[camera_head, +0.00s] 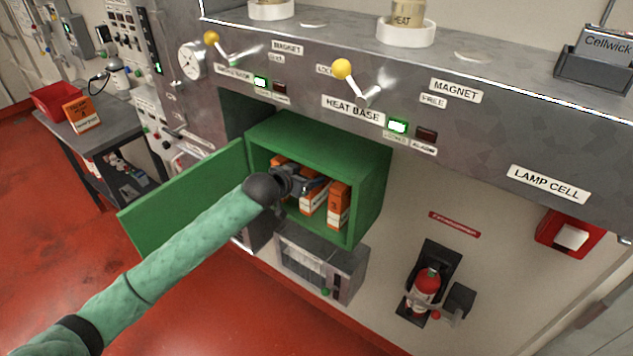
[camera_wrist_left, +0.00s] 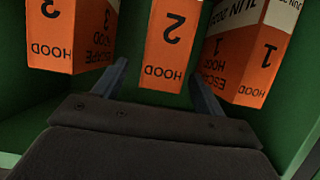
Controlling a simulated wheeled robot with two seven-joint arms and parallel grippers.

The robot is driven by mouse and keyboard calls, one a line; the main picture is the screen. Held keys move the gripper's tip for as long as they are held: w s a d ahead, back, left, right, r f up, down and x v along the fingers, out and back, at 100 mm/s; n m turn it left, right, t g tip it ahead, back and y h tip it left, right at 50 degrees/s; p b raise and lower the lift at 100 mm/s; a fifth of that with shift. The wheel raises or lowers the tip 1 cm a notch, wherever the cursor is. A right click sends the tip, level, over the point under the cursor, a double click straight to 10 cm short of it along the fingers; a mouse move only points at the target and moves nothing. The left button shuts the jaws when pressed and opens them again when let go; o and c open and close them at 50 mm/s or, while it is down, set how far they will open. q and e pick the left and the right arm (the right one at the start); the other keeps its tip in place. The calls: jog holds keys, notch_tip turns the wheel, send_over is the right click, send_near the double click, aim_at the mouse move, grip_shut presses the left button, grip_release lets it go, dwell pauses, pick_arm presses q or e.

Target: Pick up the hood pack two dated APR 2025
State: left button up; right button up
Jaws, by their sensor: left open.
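Three orange-and-white hood packs stand in an open green wall cabinet (camera_head: 372,170). In the left wrist view the lettering is upside down. Hood pack two (camera_wrist_left: 170,42) is in the middle, between pack three (camera_wrist_left: 72,35) and pack one (camera_wrist_left: 248,55); no date shows on pack two there. In the head view it is the middle pack (camera_head: 314,201), partly behind my left gripper (camera_head: 322,184). That gripper is open inside the cabinet mouth, its fingers (camera_wrist_left: 162,85) to either side of pack two's near end, with gaps visible. My right gripper is not in view.
The green cabinet door (camera_head: 180,200) stands open to the left. A grey box (camera_head: 320,263) sits below the cabinet, and a fire extinguisher (camera_head: 426,287) hangs to the right. Cabinet walls and neighbouring packs leave little side room.

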aim_at(314, 171)
pick_arm(q)
jog(key=shift+w+d+r+p, duration=0.1)
jog(key=shift+w+d+p, duration=0.45)
jog(key=shift+w+p, duration=0.2)
jog(key=shift+p+x, duration=0.45)
jog(key=shift+x, duration=0.45)
jog(key=shift+w+d+f, duration=0.1)
jog(key=shift+w+f, duration=0.05)
jog(key=shift+f, duration=0.2)
jog(key=c, duration=0.7)
grip_shut()
